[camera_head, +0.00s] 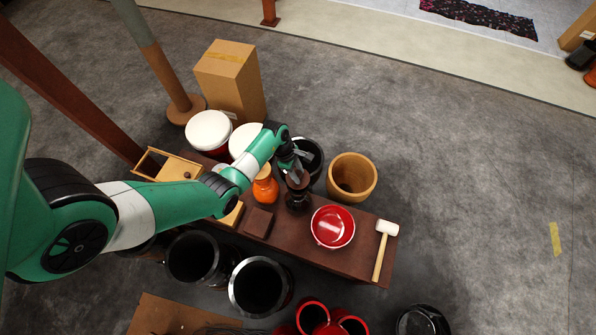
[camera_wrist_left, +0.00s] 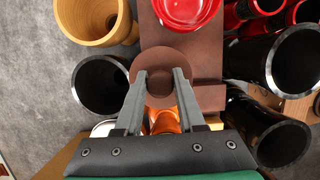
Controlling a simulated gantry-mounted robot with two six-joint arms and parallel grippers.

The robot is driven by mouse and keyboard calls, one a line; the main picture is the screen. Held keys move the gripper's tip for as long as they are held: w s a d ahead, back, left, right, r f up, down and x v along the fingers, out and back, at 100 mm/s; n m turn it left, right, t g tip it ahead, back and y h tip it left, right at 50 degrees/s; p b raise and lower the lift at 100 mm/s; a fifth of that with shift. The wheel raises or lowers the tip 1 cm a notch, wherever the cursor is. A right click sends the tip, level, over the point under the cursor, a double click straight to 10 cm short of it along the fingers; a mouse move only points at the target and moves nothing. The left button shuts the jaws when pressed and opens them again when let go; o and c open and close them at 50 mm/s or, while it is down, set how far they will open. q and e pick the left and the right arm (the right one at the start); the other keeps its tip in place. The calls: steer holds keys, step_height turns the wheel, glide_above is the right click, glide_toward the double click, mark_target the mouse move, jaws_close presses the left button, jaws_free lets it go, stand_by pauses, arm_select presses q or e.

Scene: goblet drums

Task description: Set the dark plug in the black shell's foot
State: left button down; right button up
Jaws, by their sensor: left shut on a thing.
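My left gripper (camera_head: 294,172) is shut on the dark brown plug (camera_head: 298,184), over the table's back half. In the left wrist view the plug (camera_wrist_left: 140,70) is a round brown disc with a raised knob between the fingertips (camera_wrist_left: 160,78). A black shell (camera_head: 298,203) stands on the table directly under the plug. The plug hides the shell's top, so I cannot tell whether the two touch. In the left wrist view the shell is hidden behind the disc. My right gripper is not in view.
An orange goblet drum (camera_head: 265,187) stands just left of the shell. A red bowl (camera_head: 333,227) and a mallet (camera_head: 383,250) lie to the right on the brown table (camera_head: 290,250). A tan tub (camera_head: 352,178) and a black cylinder (camera_head: 314,158) stand behind.

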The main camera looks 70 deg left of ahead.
arm_select(q)
steer(key=shift+f+b, duration=0.85)
steer(key=shift+f, duration=0.45)
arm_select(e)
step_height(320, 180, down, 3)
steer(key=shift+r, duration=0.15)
arm_select(q)
steer(key=shift+r+p, duration=0.1)
steer(key=shift+p, duration=0.35)
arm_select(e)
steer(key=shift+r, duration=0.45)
arm_select(q)
steer(key=shift+f+b, duration=0.5)
steer(key=shift+f, duration=0.1)
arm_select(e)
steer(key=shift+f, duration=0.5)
arm_select(q)
steer(key=c, duration=0.8)
jaws_free()
steer(key=p+v, duration=1.1)
steer(key=shift+p, duration=0.35)
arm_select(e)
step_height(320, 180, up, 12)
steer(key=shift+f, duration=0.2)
